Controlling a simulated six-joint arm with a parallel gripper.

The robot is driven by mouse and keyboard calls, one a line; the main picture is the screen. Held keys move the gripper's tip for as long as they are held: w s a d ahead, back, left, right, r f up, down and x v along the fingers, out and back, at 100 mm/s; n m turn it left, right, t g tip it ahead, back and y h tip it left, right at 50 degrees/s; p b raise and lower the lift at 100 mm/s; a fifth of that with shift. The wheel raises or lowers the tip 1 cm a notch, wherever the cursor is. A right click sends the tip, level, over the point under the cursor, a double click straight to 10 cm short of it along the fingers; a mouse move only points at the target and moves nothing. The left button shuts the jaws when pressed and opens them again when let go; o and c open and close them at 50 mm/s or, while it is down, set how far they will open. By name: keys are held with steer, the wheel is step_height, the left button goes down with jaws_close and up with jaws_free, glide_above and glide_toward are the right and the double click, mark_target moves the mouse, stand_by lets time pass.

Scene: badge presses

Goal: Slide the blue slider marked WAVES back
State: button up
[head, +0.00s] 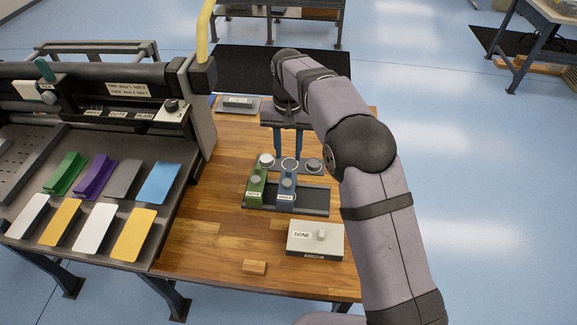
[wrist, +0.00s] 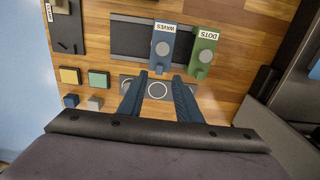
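The blue slider marked WAVES (head: 286,186) stands on a dark base (head: 315,202), right of the green slider marked DOTS (head: 257,183). Both have a round grey knob. The wrist view also shows the blue slider (wrist: 162,50), here left of the green one (wrist: 203,52). My gripper (head: 288,156) points down behind the blue slider, as the head camera sees it. In the wrist view its two blue fingers (wrist: 160,75) are apart with no object gripped, tips near the slider's end. I cannot tell whether they touch anything.
A plate with round marks (head: 290,164) lies behind the sliders. A DONE box (head: 328,247) and wooden block (head: 254,267) are in front. A press (head: 95,85) with coloured cards fills the left. Small yellow (wrist: 69,76) and green (wrist: 98,79) blocks show in the wrist view.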

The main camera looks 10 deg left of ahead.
mark_target(289, 171)
steer(key=shift+f+p, duration=1.3)
steer(key=shift+f, duration=2.25)
steer(key=shift+c, duration=0.3)
jaws_close()
steer(key=shift+d, duration=0.1)
